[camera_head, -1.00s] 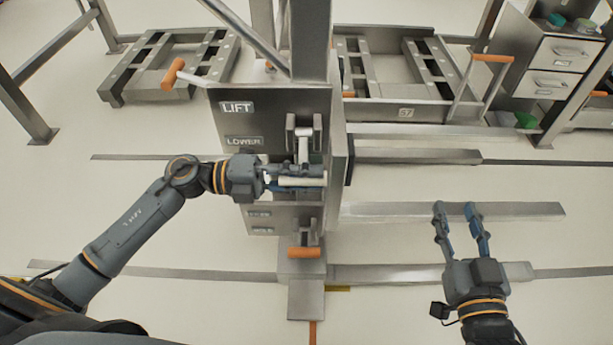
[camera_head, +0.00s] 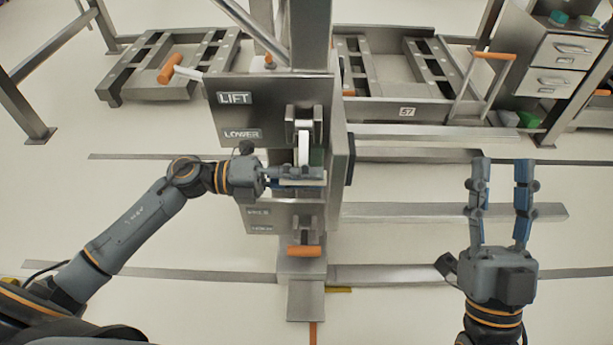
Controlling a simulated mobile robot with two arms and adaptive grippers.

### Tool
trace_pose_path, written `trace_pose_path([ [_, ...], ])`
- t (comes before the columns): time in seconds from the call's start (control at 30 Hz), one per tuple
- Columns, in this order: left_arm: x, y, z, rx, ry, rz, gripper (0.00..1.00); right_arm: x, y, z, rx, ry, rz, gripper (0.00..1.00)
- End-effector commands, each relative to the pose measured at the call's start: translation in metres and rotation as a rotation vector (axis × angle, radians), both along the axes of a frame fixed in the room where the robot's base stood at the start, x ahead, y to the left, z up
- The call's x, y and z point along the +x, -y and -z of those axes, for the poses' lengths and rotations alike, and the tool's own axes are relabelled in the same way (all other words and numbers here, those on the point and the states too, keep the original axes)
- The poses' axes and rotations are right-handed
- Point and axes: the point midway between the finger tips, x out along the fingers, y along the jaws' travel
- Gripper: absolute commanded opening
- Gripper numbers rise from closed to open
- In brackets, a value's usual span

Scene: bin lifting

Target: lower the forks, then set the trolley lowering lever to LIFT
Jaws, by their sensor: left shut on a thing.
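A steel control box (camera_head: 228,117) stands on the central column, with a LIFT label (camera_head: 235,98) above a LOWER label (camera_head: 242,134). A pale lever (camera_head: 303,150) hangs from a bracket beside these labels, pointing down to about the LOWER label's level or below. My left gripper (camera_head: 305,177) is shut around the lever's lower end and mostly hides its grip. A second lever with an orange handle (camera_head: 304,251) sits lower on the box, beside two small labels too blurred to read. My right gripper (camera_head: 499,185) is open and empty, well right of the column. I cannot tell the fork height.
Another orange-handled lever (camera_head: 172,68) sticks out at the box's upper left. Metal frames (camera_head: 430,70) stand behind on the right and also behind on the left (camera_head: 130,75). A drawer cabinet (camera_head: 560,60) is at the back right. Steel rails (camera_head: 450,212) run across the floor.

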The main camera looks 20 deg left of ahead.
Motion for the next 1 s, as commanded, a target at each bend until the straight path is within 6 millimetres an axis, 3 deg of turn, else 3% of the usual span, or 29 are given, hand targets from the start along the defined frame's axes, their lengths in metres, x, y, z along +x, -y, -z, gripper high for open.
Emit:
trace_pose_path([
  [0.27, 0.002, -0.001, 0.002, 0.003, -0.005, -0.006, 0.00, 0.000, 0.000, 0.000, 0.000, 0.000, 0.000, 0.40],
  [0.3, 0.002, -0.001, 0.003, 0.003, -0.004, -0.007, 0.34, 0.000, 0.000, 0.000, 0.000, 0.000, 0.000, 0.40],
  [0.4, 0.001, -0.001, 0.002, 0.003, -0.004, -0.006, 0.49, 0.000, 0.000, 0.000, 0.000, 0.000, 0.000, 0.40],
  [0.77, 0.000, -0.006, 0.001, 0.002, -0.003, -0.005, 0.49, 0.000, 0.000, 0.001, 0.000, -0.002, -0.001, 0.40],
  [1.0, -0.012, -0.046, 0.003, 0.005, -0.006, -0.007, 0.49, 0.000, 0.000, 0.000, 0.000, -0.002, -0.001, 0.40],
])
